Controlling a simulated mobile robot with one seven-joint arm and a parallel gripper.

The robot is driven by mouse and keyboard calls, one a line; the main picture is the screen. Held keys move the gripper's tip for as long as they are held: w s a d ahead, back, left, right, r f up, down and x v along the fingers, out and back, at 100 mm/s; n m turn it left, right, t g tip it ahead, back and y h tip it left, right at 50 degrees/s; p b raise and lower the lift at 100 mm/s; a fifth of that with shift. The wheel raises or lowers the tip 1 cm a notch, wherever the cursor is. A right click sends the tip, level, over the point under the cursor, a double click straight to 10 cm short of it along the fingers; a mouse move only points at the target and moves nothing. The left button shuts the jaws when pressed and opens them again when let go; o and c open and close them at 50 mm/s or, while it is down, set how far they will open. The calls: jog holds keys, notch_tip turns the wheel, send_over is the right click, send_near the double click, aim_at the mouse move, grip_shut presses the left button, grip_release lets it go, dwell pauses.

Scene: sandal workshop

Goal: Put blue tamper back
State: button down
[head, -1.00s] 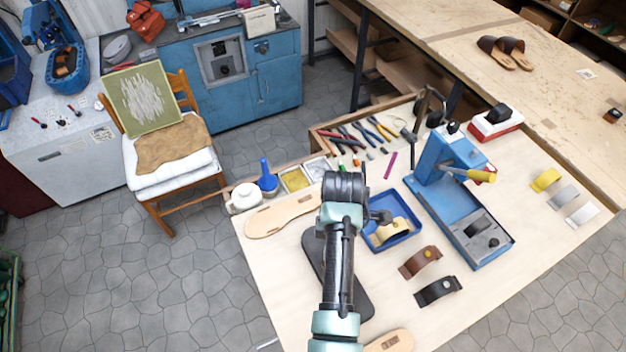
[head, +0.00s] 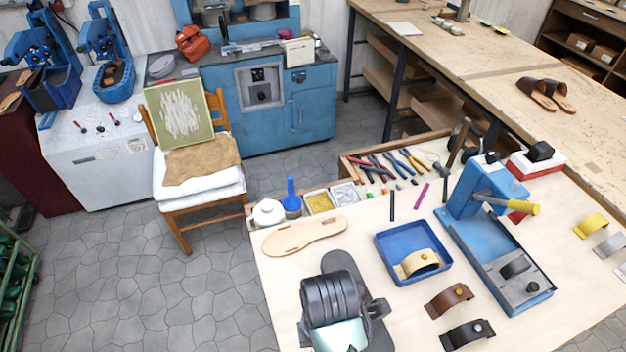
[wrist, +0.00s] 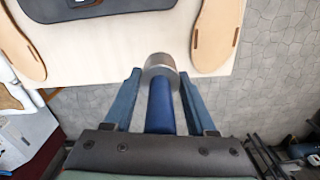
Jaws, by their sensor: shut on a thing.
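In the wrist view my gripper (wrist: 159,76) is shut on the blue tamper (wrist: 160,108). Its blue handle lies between the two blue fingers. Its round grey metal head (wrist: 159,62) sticks out past the fingertips. In that view the tamper overlaps the table's edge, with floor below it; its height above the table is hard to judge. In the head view my arm is at the bottom centre, and neither my gripper nor the tamper can be made out there.
The workbench (head: 285,280) holds a tan sole (head: 303,235), a blue tray (head: 388,240) with a strap piece, a blue press (head: 485,190), a white pot (head: 268,212) and a blue-handled item (head: 291,195). A chair (head: 200,190) stands left. Open floor (head: 120,260) lies front left.

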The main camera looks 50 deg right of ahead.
jog(key=shift+s+a+f, duration=0.15)
jog(key=shift+a+f, duration=0.05)
jog(key=shift+f, duration=0.05)
notch_tip(320, 180, down, 10)
jog(key=shift+r+p, duration=0.25)
jog(key=shift+p, duration=0.4)
jog(key=shift+c, duration=1)
grip_release()
jog(key=shift+f, duration=0.15)
notch_tip(320, 180, up, 12)
jog(key=shift+r, duration=0.2)
